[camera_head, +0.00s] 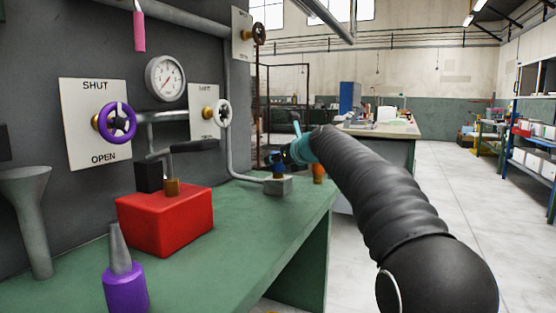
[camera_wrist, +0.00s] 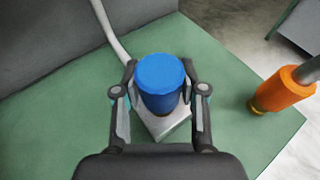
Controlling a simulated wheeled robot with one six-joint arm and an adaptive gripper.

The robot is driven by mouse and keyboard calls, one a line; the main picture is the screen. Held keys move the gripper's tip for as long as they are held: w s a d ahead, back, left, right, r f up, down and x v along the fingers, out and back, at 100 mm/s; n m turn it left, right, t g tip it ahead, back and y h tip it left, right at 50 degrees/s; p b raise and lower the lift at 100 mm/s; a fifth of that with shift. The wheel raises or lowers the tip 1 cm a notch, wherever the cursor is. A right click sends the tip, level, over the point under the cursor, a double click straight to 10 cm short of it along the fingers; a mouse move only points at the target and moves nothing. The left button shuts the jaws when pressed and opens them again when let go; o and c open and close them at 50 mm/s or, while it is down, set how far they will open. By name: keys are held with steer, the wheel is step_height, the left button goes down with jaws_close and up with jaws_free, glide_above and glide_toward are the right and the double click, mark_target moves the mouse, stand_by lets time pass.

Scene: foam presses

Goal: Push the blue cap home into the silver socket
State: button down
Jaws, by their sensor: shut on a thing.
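The blue cap (camera_wrist: 160,82) is between the two fingers of my gripper (camera_wrist: 160,98) in the wrist view, and the gripper is shut on it. The cap looks upright. The silver socket (camera_wrist: 170,128) is a pale block on the green bench under the cap; it also shows in the head view (camera_head: 278,187). The cap is over the socket, and its lower end and the socket's opening are hidden, so I cannot tell how deep it sits. In the head view my gripper (camera_head: 280,162) is small and partly hidden by the arm.
An orange object (camera_wrist: 281,92) stands right of the socket near the bench edge. A grey pipe (camera_wrist: 110,32) runs behind it. On the green bench (camera_head: 235,240) are a red box (camera_head: 165,228) and a purple bottle (camera_head: 125,288). Valve wheels are on the wall at left.

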steer(key=shift+f+b, duration=0.4)
steer(key=shift+f, duration=0.3)
steer(key=c, duration=0.6)
jaws_free()
steer(key=shift+f, duration=0.1)
steer(key=v, duration=1.2)
steer(key=s+d+f+n+g+h, duration=0.2)
steer(key=s+d+f+n, duration=0.3)
steer(key=s+f+n, duration=0.4)
steer(key=s+d+f+n+g+h, duration=0.2)
steer(key=s+d+f+n, duration=0.4)
steer(key=s, duration=1.2)
steer(key=s+d+f+n+g+h, duration=0.1)
steer(key=s+d+f+n+h, duration=0.3)
steer(key=s+f+n, duration=0.9)
steer(key=shift+s+d+f+n+g, duration=0.2)
steer(key=shift+d+f, duration=0.2)
steer(key=shift+f, duration=0.1)
steer(key=shift+s+d+f+n+g, duration=0.2)
steer(key=shift+d+f, duration=0.15)
steer(key=shift+f, duration=0.15)
